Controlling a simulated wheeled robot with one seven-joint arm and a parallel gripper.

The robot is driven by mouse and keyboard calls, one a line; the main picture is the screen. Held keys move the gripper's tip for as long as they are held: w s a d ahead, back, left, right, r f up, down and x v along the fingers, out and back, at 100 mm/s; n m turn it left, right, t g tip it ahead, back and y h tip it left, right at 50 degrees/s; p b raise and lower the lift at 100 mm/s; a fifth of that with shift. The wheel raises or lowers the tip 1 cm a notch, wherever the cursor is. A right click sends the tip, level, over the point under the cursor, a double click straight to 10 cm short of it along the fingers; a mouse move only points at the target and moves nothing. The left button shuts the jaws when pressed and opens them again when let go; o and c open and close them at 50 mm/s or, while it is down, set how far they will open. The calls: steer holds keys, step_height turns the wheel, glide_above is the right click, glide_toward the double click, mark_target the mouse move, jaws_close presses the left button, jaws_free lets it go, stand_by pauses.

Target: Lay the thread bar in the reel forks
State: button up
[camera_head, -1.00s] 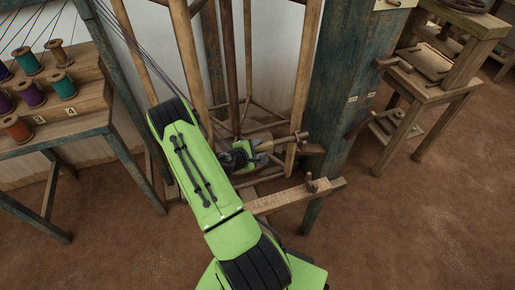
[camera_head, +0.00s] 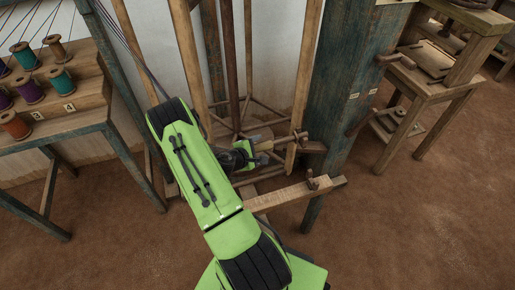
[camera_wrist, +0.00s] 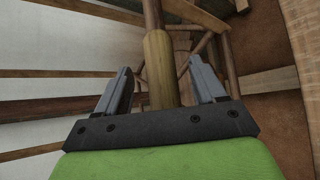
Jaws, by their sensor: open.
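My gripper (camera_head: 262,153) is open, low beside the reel frame's posts. In the wrist view its two fingers (camera_wrist: 162,88) stand apart. A wooden rod with a tan, thicker section (camera_wrist: 160,68), which looks like the thread bar, shows between and beyond them. I see no finger pressed on it. In the head view a short wooden bar end (camera_head: 297,137) lies at a small bracket by the right post. A lower wooden beam (camera_head: 290,195) carries an upright peg or fork (camera_head: 311,180). My arm hides part of the reel area, and I cannot tell how the bar seats.
Upright wooden posts (camera_head: 247,60) stand close around my gripper. A thick blue-green post (camera_head: 345,90) is to the right. A stepped rack with thread spools (camera_head: 62,84) is at left, and a wooden stand (camera_head: 440,92) at right. The brown floor in front is open.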

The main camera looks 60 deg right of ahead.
steer(key=p+v, duration=0.2)
steer(key=v, duration=1.3)
steer(key=shift+a+p, duration=0.35)
steer(key=shift+r, duration=0.15)
steer(key=w+a+r+m+t+y+p, duration=0.2)
steer(key=a+r+m+y, duration=0.2)
steer(key=a+r, duration=0.5)
steer(key=w+a+r+m+t+y+p, duration=0.1)
steer(key=a+r+m+t+y+p, duration=0.2)
steer(key=a+r, duration=0.55)
steer(key=s+a+r+n+t+y, duration=0.1)
steer(key=s+a+r+y, duration=0.1)
steer(key=a+r, duration=0.3)
steer(key=s+a+r+n+t+y+p, duration=0.1)
steer(key=s+a+r+y, duration=0.2)
steer(key=s+a+r, duration=0.2)
step_height(320, 180, up, 4)
steer(key=shift+s+f+t, duration=0.15)
steer(key=shift+s+t, duration=0.15)
steer(key=shift+s, duration=0.05)
